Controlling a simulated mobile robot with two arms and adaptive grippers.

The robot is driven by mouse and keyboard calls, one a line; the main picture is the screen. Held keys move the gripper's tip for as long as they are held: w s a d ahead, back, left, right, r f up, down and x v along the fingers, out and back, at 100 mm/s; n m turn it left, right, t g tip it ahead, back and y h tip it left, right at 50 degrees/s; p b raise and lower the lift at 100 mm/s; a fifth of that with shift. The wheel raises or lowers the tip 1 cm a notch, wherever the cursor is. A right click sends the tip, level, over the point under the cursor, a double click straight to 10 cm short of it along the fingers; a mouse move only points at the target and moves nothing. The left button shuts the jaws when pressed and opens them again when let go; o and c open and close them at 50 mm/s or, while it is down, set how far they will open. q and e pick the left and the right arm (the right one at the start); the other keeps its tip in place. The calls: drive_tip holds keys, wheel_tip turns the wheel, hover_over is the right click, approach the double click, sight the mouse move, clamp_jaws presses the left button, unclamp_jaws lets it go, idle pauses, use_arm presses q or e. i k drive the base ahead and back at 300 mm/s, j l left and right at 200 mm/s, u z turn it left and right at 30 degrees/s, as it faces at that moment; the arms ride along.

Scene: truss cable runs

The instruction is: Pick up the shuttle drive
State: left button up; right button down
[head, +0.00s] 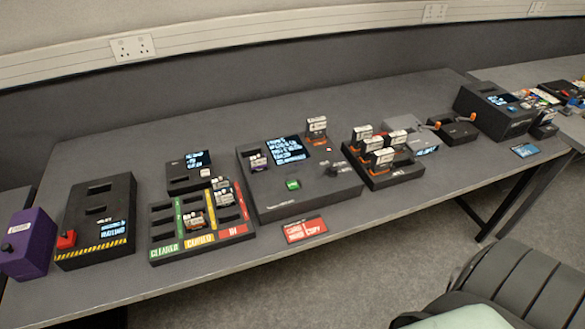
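Several small drives with white labels stand on the bench, and I cannot read which is the shuttle drive. One purplish drive (257,161) sits in the left slot of the central black console (310,193). An orange-based drive (317,125) stands upright at that console's back right. Several orange-based drives (383,158) stand in a black rack (405,173) to the right. A brown-based drive (195,221) and a few others (222,190) sit in the sorting tray (160,223) with green, yellow and red strips. Neither of my grippers is in view.
A purple box (27,245) and a black box with a red knob (97,215) stand at the left. A red card (305,229) lies near the front edge. More devices (497,110) stand at the right. The bench's back strip (230,110) is clear.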

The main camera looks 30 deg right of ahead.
sight(316, 127)
drive_tip(key=z, duration=1.7)
